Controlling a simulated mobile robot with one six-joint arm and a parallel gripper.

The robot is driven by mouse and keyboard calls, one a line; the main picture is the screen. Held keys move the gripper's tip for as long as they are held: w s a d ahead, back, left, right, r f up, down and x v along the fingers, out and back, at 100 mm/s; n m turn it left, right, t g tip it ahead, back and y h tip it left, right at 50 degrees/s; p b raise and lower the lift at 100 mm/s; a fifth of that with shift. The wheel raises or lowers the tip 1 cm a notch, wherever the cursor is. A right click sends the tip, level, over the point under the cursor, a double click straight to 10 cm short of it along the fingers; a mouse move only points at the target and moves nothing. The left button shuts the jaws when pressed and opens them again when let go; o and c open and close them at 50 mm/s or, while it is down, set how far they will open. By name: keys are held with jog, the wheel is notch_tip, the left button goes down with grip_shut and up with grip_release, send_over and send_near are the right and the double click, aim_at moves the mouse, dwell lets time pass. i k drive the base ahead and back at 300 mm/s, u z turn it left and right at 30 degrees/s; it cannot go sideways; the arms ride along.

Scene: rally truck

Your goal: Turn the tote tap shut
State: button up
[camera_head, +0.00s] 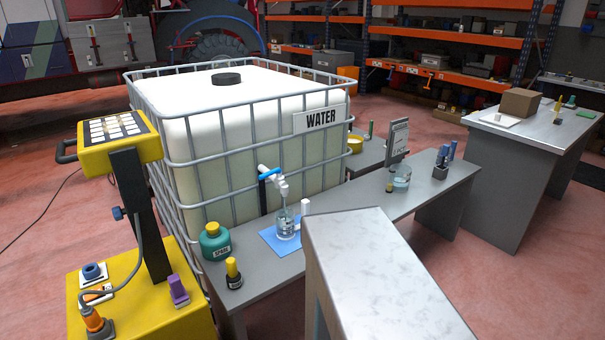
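The tote (230,150) is a large white tank in a grey wire cage with a WATER sign (321,120). Its white tap (281,185) sticks out of the front side and has a blue handle (269,174). The spout points down over a clear beaker (286,226) on a blue mat (268,240). A thin clear streak shows between spout and beaker, and the beaker seems to hold some liquid. My gripper is not in view, and nothing is seen touching the tap.
A green jar (215,242) and a dark yellow-capped bottle (233,274) stand on the grey bench (345,205), left of the mat. A yellow control stand (118,130) rises at left. A pale block in front hides part of the bench; I cannot tell whether it is mine.

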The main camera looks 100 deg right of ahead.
aim_at(277, 170)
jog(key=z, duration=0.4)
jog(key=k, duration=0.8)
jog(key=z, duration=0.8)
jog(key=k, duration=0.95)
jog(key=u, duration=0.15)
jog(key=i, duration=0.95)
